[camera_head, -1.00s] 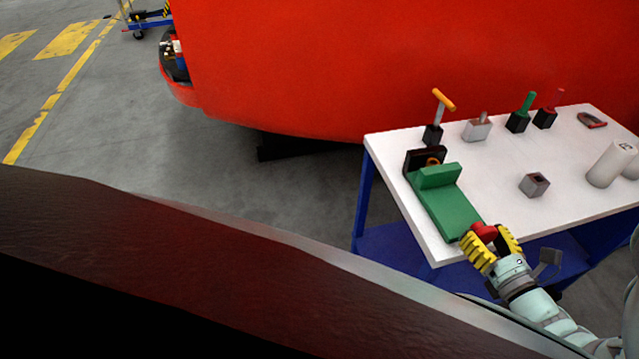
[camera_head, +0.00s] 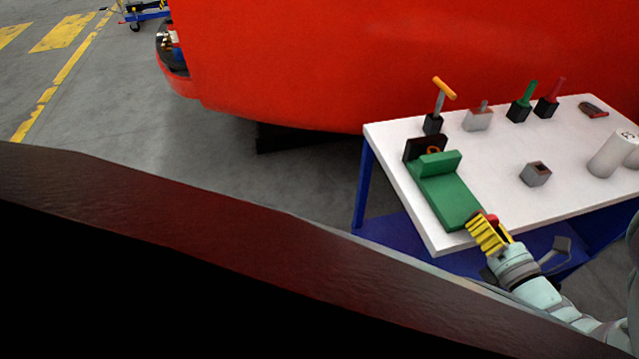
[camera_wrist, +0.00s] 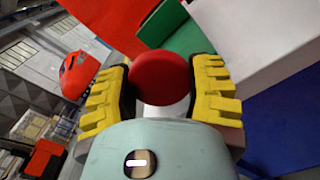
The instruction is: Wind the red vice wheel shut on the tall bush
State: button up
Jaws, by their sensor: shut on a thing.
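The green vice (camera_head: 447,200) lies along the left edge of the white table. The red vice wheel (camera_wrist: 161,79) is at its near end; in the head view only a small part of it shows. My gripper (camera_wrist: 161,85) has its yellow fingers on both sides of the wheel and is shut on it. In the head view my gripper (camera_head: 490,232) is at the table's front edge, rolled so one finger hides most of the wheel. An orange ring (camera_head: 433,151) shows at the vice's far end by a black block; I cannot tell whether it is the tall bush.
On the white table (camera_head: 500,185) stand an orange-handled tool (camera_head: 441,100), a grey block with a hole (camera_head: 535,173), green (camera_head: 522,103) and red (camera_head: 549,99) handled tools, and white cylinders (camera_head: 612,153). A large red train nose (camera_head: 330,70) rises behind.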

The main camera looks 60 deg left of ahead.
jog(key=o, duration=1.2)
jog(key=shift+a, duration=0.1)
jog(key=shift+o, duration=0.2)
